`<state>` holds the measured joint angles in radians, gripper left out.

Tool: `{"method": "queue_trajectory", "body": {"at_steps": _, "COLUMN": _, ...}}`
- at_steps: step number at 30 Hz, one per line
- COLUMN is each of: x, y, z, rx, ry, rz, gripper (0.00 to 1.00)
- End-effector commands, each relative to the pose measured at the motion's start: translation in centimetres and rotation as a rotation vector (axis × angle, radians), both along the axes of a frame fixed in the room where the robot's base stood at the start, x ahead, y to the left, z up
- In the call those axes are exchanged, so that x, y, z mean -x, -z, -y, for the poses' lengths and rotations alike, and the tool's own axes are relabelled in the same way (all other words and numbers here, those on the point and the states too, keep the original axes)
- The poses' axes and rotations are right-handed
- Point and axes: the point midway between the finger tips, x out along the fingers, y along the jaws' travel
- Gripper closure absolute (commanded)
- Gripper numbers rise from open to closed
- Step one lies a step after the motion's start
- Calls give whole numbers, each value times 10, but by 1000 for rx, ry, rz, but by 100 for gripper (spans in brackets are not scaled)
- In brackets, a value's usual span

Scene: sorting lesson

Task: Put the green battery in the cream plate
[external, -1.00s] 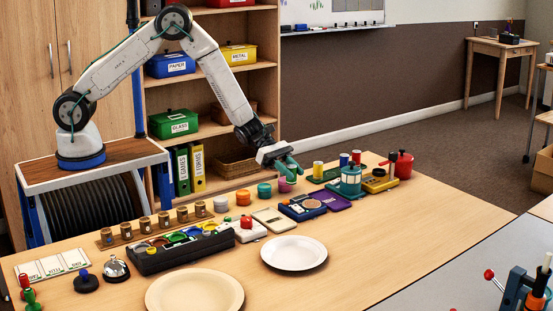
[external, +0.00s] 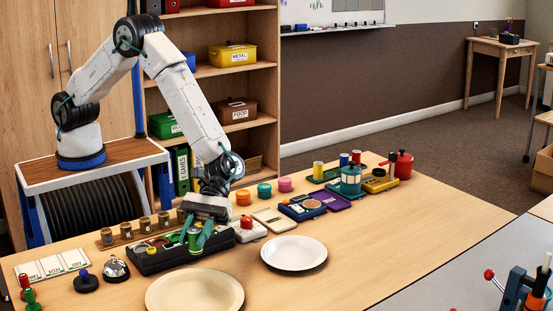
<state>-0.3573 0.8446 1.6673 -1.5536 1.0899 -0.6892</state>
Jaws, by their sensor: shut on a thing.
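The green battery (external: 193,240) stands upright between the teal fingers of my gripper (external: 194,243). My gripper points down and is shut on it, at the front right part of the black compartment tray (external: 160,264). I cannot tell whether the battery still touches the tray. The cream plate (external: 195,292) lies at the front edge of the picture, nearer the camera than the gripper, and looks empty. My gripper and wrist hide part of the tray.
An empty white plate (external: 294,254) lies to the right of the tray. A bell (external: 115,268) stands left of it, and a row of small brown cups (external: 144,225) behind it. Coloured jars (external: 264,191) stand further back. The table's right front is clear.

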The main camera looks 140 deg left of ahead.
Motion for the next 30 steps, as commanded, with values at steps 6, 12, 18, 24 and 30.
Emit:
{"method": "queue_trajectory", "body": {"at_steps": 6, "x": 4, "y": -6, "z": 39, "rx": -1, "ry": 151, "rz": 1, "gripper": 96}}
{"method": "queue_trajectory", "body": {"at_steps": 12, "x": 10, "y": 25, "z": 41, "rx": 2, "ry": 172, "rz": -3, "gripper": 96}}
{"method": "queue_trajectory", "body": {"at_steps": 18, "x": 9, "y": 52, "z": 40, "rx": 1, "ry": 170, "rz": 0, "gripper": 96}}
{"method": "queue_trajectory", "body": {"at_steps": 24, "x": 10, "y": 70, "z": 40, "rx": 0, "ry": 170, "rz": -1, "gripper": 96}}
{"method": "queue_trajectory", "body": {"at_steps": 30, "x": 9, "y": 92, "z": 40, "rx": 0, "ry": 169, "rz": 1, "gripper": 96}}
